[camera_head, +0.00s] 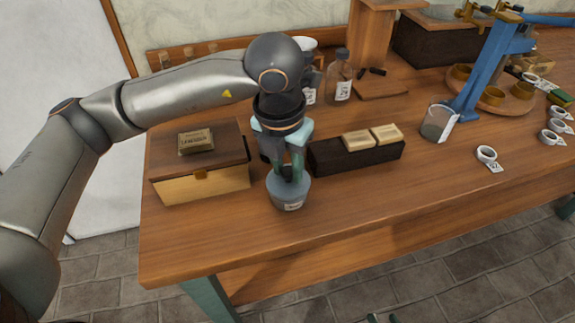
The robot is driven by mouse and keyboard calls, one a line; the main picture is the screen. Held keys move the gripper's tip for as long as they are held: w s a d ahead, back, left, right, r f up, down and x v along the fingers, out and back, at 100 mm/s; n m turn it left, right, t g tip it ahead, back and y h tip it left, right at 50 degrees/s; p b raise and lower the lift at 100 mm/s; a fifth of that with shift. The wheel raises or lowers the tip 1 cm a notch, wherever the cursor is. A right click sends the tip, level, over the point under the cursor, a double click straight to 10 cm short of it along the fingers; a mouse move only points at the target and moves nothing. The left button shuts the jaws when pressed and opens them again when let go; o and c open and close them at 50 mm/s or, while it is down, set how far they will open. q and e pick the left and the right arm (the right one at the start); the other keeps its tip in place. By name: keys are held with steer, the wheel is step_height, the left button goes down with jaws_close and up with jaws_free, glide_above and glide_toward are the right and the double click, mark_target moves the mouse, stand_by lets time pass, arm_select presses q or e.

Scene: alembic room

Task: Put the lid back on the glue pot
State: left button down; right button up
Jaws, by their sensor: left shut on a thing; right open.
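The glue pot (289,195), a small grey-blue vessel with a white label, stands upright near the front edge of the table, left of centre. My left gripper (291,173) points down directly over the pot. Its green fingers are shut on what appears to be the lid, which is mostly hidden by the fingers. I cannot tell whether the lid touches the pot's rim. My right gripper (382,318) shows only as two green fingertips at the bottom edge, apart and empty, below the table's front edge.
A wooden box (201,184) with a labelled block on top stands left of the pot. A dark tray (330,158) with two pale blocks lies to the right. Bottles (340,80) stand behind, and a glass beaker (437,124) and blue stand (490,70) farther right. The front right tabletop is clear.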

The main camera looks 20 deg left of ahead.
arm_select(q)
steer(key=shift+f+b, duration=0.15)
steer(key=shift+b, duration=0.2)
stand_by(0.3)
stand_by(0.5)
steer(key=shift+b, duration=0.3)
stand_by(0.5)
steer(key=shift+c, duration=0.2)
jaws_free()
stand_by(0.5)
steer(key=shift+r+p, duration=0.65)
steer(key=shift+r, duration=0.4)
steer(key=shift+r+p, duration=1.4)
steer(key=shift+r, duration=1.1)
